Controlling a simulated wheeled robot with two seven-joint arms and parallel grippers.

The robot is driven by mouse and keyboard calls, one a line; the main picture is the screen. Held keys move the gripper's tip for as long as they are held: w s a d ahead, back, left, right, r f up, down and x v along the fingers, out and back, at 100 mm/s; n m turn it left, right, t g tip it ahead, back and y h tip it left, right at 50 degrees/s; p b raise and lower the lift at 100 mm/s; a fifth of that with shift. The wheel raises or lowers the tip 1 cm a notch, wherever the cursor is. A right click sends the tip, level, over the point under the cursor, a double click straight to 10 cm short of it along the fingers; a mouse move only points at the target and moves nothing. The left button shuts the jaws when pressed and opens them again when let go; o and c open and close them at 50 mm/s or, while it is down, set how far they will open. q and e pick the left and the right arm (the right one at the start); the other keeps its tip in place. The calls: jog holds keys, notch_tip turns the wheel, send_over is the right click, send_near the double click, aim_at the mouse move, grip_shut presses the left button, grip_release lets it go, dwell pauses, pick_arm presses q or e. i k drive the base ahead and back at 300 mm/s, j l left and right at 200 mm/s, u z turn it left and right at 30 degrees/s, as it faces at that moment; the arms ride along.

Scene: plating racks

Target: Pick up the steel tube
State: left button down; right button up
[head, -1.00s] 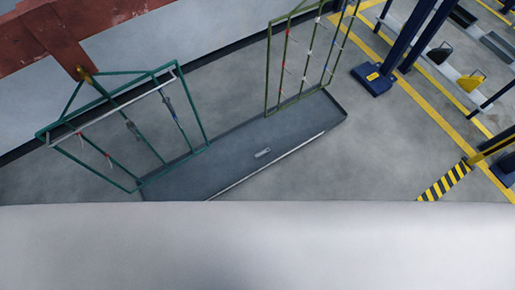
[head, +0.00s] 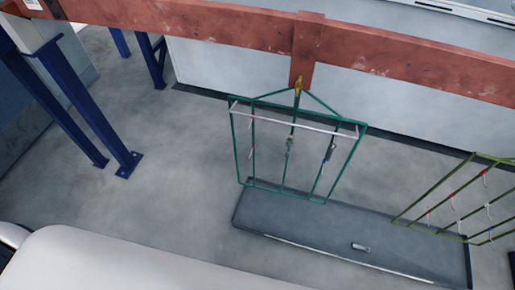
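A small, short silvery piece (head: 361,247), which looks like the steel tube, lies in the long grey tray (head: 300,228) on the floor. It is small in the head view, so its exact shape is hard to tell. It lies between a green rack (head: 327,182) and an olive rack (head: 436,229), apart from both. Neither of my grippers shows in the head view, so I cannot see whether they hold anything.
The green rack hangs by a yellow hook (head: 298,88) from a red beam (head: 200,28), with small parts clipped inside. Blue posts (head: 85,105) stand at the left. Grey floor (head: 185,150) is clear between the posts and the tray. My own pale body fills the bottom left.

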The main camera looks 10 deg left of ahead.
aim_at(359, 247)
jog(key=i+l+z, duration=0.1)
jog(key=z, duration=0.25)
jog(key=i+z, duration=0.15)
jog(key=z, duration=0.2)
jog(key=i+l, duration=0.05)
